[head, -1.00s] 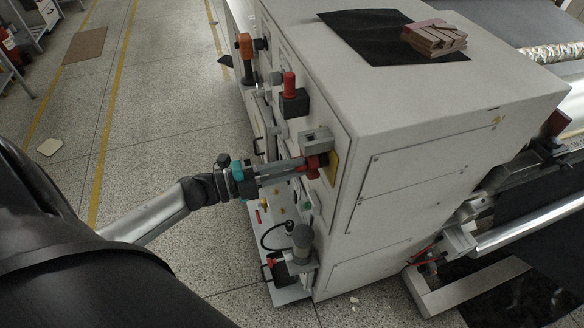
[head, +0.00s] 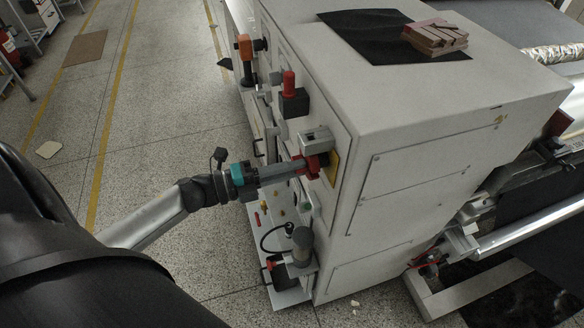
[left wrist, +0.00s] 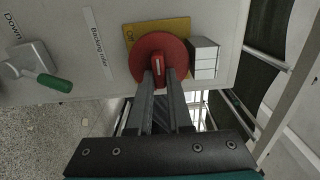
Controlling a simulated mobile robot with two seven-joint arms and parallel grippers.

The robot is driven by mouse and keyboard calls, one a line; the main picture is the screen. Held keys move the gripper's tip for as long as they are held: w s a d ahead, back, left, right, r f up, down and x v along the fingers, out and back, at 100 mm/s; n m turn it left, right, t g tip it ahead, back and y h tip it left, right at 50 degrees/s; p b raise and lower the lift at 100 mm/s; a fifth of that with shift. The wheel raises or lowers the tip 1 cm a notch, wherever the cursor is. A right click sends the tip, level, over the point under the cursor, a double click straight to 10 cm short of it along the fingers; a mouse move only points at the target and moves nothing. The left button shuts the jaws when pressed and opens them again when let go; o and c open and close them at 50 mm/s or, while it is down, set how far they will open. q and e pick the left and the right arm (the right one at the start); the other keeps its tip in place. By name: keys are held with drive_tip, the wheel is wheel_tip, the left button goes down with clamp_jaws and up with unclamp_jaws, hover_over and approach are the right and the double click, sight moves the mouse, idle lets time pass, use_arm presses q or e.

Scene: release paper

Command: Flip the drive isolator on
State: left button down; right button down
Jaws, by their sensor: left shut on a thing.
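The drive isolator is a red rotary switch (head: 316,165) on a yellow plate (head: 333,166) on the end face of the grey machine cabinet. The fingers hide part of the disc and handle. My right gripper is not in view.
A grey box (left wrist: 204,57) sits right beside the isolator. A green-handled lever (left wrist: 53,83) is at left in the wrist view. A red-topped control (head: 289,88), an orange handle (head: 245,47) and a grey cylinder (head: 302,243) stick out from the cabinet. Open floor lies left.

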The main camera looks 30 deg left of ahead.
use_arm(q)
drive_tip(key=c, duration=0.8)
unclamp_jaws()
drive_tip(key=shift+c, duration=0.2)
drive_tip(key=b+v, duration=0.1)
drive_tip(key=v, duration=1.4)
drive_tip(key=shift+b, duration=0.3)
drive_tip(key=shift+s, duration=0.1)
drive_tip(key=a+f+n+t+y+b, duration=0.3)
drive_tip(key=f+n+y, duration=0.6)
drive_tip(key=f, duration=0.7)
drive_tip(key=s+f+n+g+y+b, duration=0.1)
drive_tip(key=s+f+n+g, duration=0.15)
drive_tip(key=f, duration=0.35)
drive_tip(key=s+d+f+n+g+y, duration=0.1)
drive_tip(key=f+n, duration=0.2)
drive_tip(key=f, duration=0.3)
drive_tip(key=s+f+n+g+y+b, duration=0.1)
drive_tip(key=s+f+n+g, duration=0.15)
drive_tip(key=f, duration=0.35)
drive_tip(key=s+d+f+n+g+b, duration=0.3)
drive_tip(key=s+d+f+n+g, duration=0.3)
drive_tip(key=s+d+f, duration=1)
wheel_tip(320, 180, down, 2)
drive_tip(key=s+g, duration=0.1)
drive_tip(key=g, duration=0.2)
drive_tip(key=shift+n+g, duration=0.3)
drive_tip(key=shift+n, duration=0.1)
